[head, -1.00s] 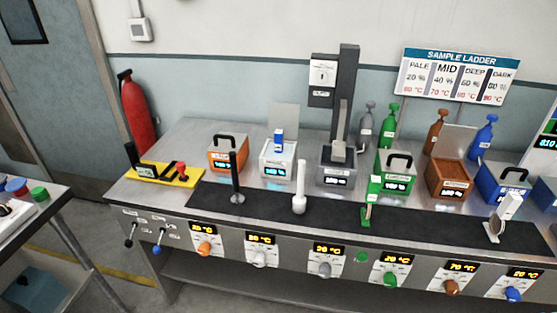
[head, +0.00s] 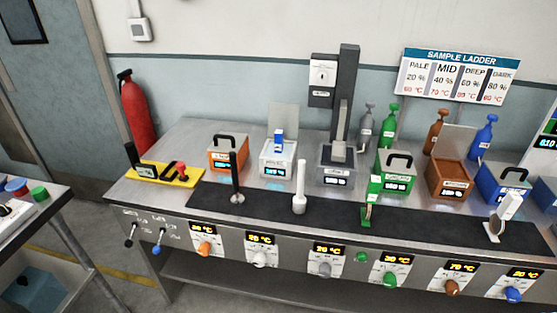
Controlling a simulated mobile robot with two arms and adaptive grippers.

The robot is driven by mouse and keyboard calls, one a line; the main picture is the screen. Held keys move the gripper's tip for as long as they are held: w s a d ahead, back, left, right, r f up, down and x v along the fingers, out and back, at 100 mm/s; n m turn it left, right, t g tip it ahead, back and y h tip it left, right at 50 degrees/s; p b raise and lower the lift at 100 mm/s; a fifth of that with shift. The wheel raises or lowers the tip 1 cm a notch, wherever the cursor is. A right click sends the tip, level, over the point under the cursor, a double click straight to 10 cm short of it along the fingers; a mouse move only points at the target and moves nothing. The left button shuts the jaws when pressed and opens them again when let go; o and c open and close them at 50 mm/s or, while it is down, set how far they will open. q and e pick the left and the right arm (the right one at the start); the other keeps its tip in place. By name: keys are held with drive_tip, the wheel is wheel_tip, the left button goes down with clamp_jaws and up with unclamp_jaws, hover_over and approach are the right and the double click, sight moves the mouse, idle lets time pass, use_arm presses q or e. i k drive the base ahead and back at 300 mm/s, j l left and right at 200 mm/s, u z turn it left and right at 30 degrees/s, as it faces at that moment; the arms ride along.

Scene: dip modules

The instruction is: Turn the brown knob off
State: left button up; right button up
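The brown knob (head: 452,287) is on the front panel of the bench, toward the right. It sits below a lit display (head: 462,267) that reads about 70 °C. The knob's exact turn angle is too small to tell. The brown module (head: 449,178) stands on the bench above it, with an open lid behind. Neither of my grippers shows in the head view.
Other knobs share the panel: orange (head: 205,248), white (head: 260,259), grey (head: 324,270), green (head: 390,280) and blue (head: 512,294). Upright tools, including a black one (head: 236,180), stand on the dark mat (head: 270,212). A side table (head: 45,213) is at left.

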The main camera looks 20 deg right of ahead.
sight(451, 289)
drive_tip(key=z, duration=2.1)
